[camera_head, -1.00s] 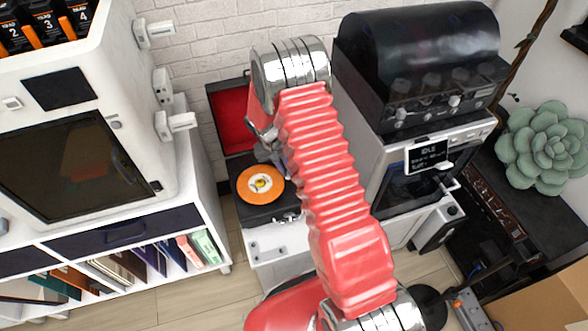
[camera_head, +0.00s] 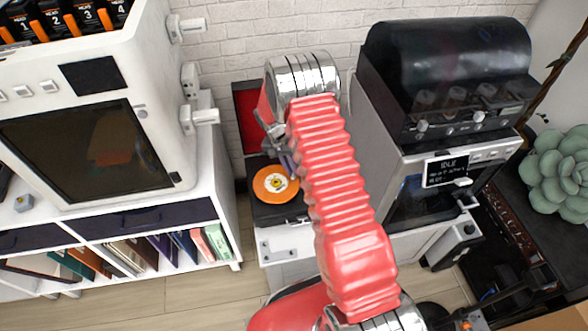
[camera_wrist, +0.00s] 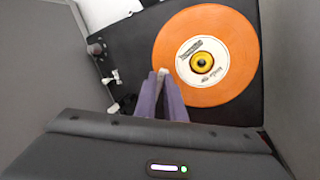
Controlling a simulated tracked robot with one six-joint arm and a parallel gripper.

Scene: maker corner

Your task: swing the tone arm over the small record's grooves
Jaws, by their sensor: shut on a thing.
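The small orange record (camera_head: 275,184) with a white label and yellow centre lies on the black record player (camera_head: 283,211), whose red-lined lid stands open behind it. The record also fills the upper right of the wrist view (camera_wrist: 228,88). My gripper (camera_wrist: 163,80) reaches in from below with purple fingers, shut on a small pale piece (camera_wrist: 163,72), apparently the tone arm's head end. The fingertips overlap the record's left edge in the wrist view. In the head view my gripper (camera_head: 288,165) is at the record's upper right. Most of the tone arm is hidden by my gripper and arm.
A white cabinet-like machine (camera_head: 150,110) stands on a shelf with books at left. A black-hooded machine (camera_head: 445,75) stands close at right, with a small display. A green succulent (camera_head: 560,175) is at far right. The brick wall closes off the back.

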